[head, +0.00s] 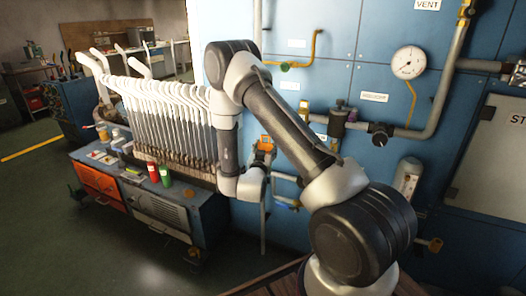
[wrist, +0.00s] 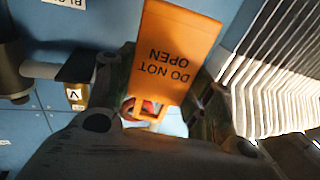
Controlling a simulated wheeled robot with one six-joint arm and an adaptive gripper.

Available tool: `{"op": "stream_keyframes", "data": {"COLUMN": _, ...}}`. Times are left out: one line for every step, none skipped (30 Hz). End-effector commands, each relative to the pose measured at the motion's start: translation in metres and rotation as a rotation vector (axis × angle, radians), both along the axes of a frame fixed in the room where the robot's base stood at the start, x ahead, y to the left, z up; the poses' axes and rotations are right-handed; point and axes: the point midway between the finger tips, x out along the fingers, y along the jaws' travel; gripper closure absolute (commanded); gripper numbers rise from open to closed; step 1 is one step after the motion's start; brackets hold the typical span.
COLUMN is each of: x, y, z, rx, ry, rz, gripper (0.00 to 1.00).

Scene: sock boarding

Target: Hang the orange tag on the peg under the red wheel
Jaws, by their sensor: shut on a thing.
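The orange tag (wrist: 176,48) reads "DO NOT OPEN" upside down in the wrist view. Its loop end lies between the fingers of my gripper (wrist: 152,96), which is shut on it. In the head view the tag is a small orange patch (head: 265,143) at my gripper (head: 262,152), in front of the blue panel. A bit of red (wrist: 148,107) shows by the tag's loop in the wrist view; I cannot tell whether it is the red wheel. No peg can be made out, and my arm hides part of the panel in the head view.
A blue panel (head: 335,80) carries pipes, a gauge (head: 408,62) and a dark valve knob (head: 380,136). To the left, a rack of white sock boards (head: 165,110) stands on a cabinet (head: 165,210); these boards (wrist: 265,75) also show close by at right in the wrist view.

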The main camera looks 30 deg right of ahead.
Motion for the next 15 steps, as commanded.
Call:
{"op": "stream_keyframes", "data": {"x": 0.002, "y": -0.003, "z": -0.001, "rx": 0.0, "ry": 0.0, "rz": -0.002, "gripper": 0.71}}
{"op": "stream_keyframes", "data": {"x": 0.003, "y": -0.005, "z": -0.001, "rx": 0.0, "ry": 0.0, "rz": -0.002, "gripper": 0.71}}
{"op": "stream_keyframes", "data": {"x": 0.005, "y": -0.007, "z": -0.001, "rx": 0.001, "ry": 0.001, "rz": -0.001, "gripper": 0.71}}
{"op": "stream_keyframes", "data": {"x": 0.006, "y": -0.008, "z": -0.001, "rx": 0.0, "ry": 0.0, "rz": 0.0, "gripper": 0.71}}
{"op": "stream_keyframes", "data": {"x": 0.008, "y": -0.01, "z": -0.001, "rx": 0.0, "ry": 0.0, "rz": 0.0, "gripper": 0.71}}
{"op": "stream_keyframes", "data": {"x": 0.009, "y": -0.012, "z": -0.001, "rx": 0.0, "ry": 0.0, "rz": 0.0, "gripper": 0.71}}
{"op": "stream_keyframes", "data": {"x": 0.01, "y": -0.014, "z": -0.001, "rx": 0.0, "ry": 0.0, "rz": -0.001, "gripper": 0.71}}
{"op": "stream_keyframes", "data": {"x": 0.011, "y": -0.015, "z": -0.002, "rx": 0.0, "ry": 0.0, "rz": -0.001, "gripper": 0.71}}
{"op": "stream_keyframes", "data": {"x": 0.013, "y": -0.017, "z": -0.002, "rx": -0.001, "ry": 0.0, "rz": -0.001, "gripper": 0.71}}
{"op": "stream_keyframes", "data": {"x": 0.014, "y": -0.019, "z": -0.002, "rx": -0.001, "ry": 0.0, "rz": -0.001, "gripper": 0.71}}
{"op": "stream_keyframes", "data": {"x": 0.016, "y": -0.02, "z": -0.002, "rx": -0.001, "ry": -0.001, "rz": 0.0, "gripper": 0.71}}
{"op": "stream_keyframes", "data": {"x": 0.017, "y": -0.022, "z": -0.002, "rx": -0.001, "ry": -0.001, "rz": 0.0, "gripper": 0.71}}
{"op": "stream_keyframes", "data": {"x": 0.018, "y": -0.024, "z": -0.003, "rx": -0.001, "ry": -0.001, "rz": 0.0, "gripper": 0.71}}
{"op": "stream_keyframes", "data": {"x": 0.02, "y": -0.025, "z": -0.003, "rx": -0.001, "ry": -0.001, "rz": 0.0, "gripper": 0.71}}
{"op": "stream_keyframes", "data": {"x": 0.021, "y": -0.028, "z": -0.003, "rx": 0.0, "ry": -0.001, "rz": -0.001, "gripper": 0.71}}
